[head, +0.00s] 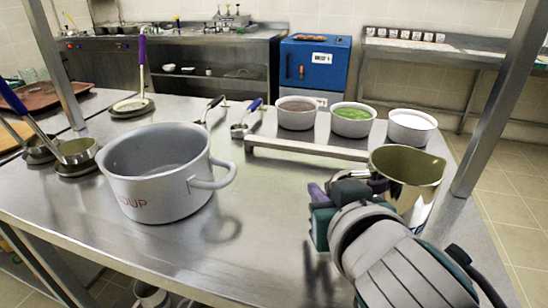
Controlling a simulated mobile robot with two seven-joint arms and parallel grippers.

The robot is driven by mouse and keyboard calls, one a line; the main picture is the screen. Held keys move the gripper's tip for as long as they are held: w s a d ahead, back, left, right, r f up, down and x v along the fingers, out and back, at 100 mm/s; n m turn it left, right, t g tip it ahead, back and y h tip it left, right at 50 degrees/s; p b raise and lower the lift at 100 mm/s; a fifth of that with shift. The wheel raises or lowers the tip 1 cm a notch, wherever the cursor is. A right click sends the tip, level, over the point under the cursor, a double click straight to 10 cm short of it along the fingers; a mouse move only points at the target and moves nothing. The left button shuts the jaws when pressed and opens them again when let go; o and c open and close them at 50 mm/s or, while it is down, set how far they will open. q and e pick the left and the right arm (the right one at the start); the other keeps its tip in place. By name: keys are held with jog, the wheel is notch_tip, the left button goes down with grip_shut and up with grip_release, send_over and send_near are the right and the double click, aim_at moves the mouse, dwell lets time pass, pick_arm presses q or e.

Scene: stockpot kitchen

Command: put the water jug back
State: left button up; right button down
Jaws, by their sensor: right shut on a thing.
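The water jug (408,171) is a shiny metal vessel at the right of the steel table, with its open mouth facing up. My right gripper (350,187) is shut on the jug at its left side, where the handle is partly hidden by the fingers. The lower part of the jug is partly hidden by my right arm, and I cannot tell whether its base touches the table. My left gripper is not in view.
A large grey pot (155,178) marked SOUP stands on the table's left. Three bowls (352,120) stand at the back right behind a raised steel bar (300,148). Ladles (75,152) rest at the left. A steel post (500,100) rises at the right. The middle front is clear.

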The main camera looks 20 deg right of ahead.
jog(key=shift+f, duration=0.2)
jog(key=c, duration=1.3)
grip_release()
jog(key=o, duration=0.5)
jog(key=shift+c, duration=0.2)
